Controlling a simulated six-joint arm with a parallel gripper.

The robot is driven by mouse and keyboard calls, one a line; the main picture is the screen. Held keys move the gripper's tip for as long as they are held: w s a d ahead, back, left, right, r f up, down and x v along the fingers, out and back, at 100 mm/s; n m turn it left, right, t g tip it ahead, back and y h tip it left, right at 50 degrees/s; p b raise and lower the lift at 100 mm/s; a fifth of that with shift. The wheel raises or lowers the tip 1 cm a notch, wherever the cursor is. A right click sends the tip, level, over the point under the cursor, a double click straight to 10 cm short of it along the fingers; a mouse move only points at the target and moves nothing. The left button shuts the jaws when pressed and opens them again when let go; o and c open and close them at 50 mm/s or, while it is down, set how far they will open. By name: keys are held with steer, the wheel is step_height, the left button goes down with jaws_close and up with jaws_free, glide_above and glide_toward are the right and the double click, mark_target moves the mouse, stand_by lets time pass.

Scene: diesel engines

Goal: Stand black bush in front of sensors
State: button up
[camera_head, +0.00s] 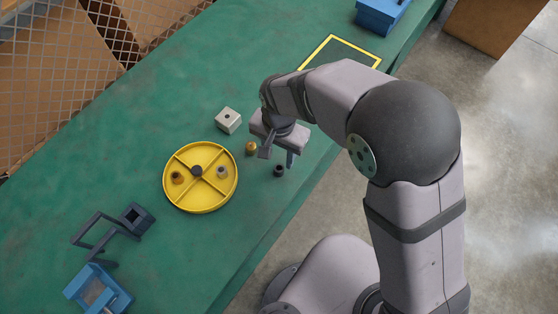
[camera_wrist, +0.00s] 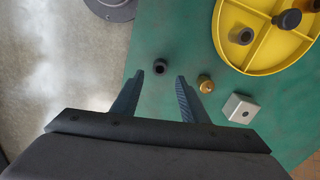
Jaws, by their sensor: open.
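The small black bush (camera_head: 278,171) stands on the green bench near its front edge, its hole facing up. It also shows in the wrist view (camera_wrist: 159,67). My gripper (camera_head: 277,157) is open and empty above the bench, close to the bush. In the wrist view the bush appears between and slightly beyond the fingertips (camera_wrist: 160,77), with no visible contact. A small brass part (camera_head: 251,149) stands left of the bush. A yellow divided tray (camera_head: 203,208) holds a brown part (camera_head: 177,177) and a grey part (camera_head: 222,172). I cannot tell which parts are sensors.
A pale block with a hole (camera_head: 228,120) stands behind the brass part. A dark bracket (camera_head: 103,232) and a blue fixture (camera_head: 97,290) lie at lower left. A yellow-bordered square (camera_head: 341,52) and a blue box (camera_head: 382,15) are farther back. The bench edge is close to the bush.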

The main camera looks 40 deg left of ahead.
mark_target(280, 168)
step_height(280, 168, up, 6)
steer(key=shift+r+b, duration=0.2)
steer(key=shift+b, duration=0.15)
steer(key=w+d+m, duration=0.1)
steer(key=w+d, duration=0.3)
steer(key=d, duration=0.5)
steer(key=w+d, duration=0.5)
steer(key=d, duration=0.4)
steer(key=s+d, duration=0.3)
steer(key=d, duration=0.6)
steer(key=s+d, duration=0.3)
steer(key=d, duration=0.7)
steer(key=shift+d+f+m, duration=0.25)
steer(key=shift+d+m, duration=0.05)
steer(key=shift+m, duration=0.1)
steer(key=shift+r, duration=0.1)
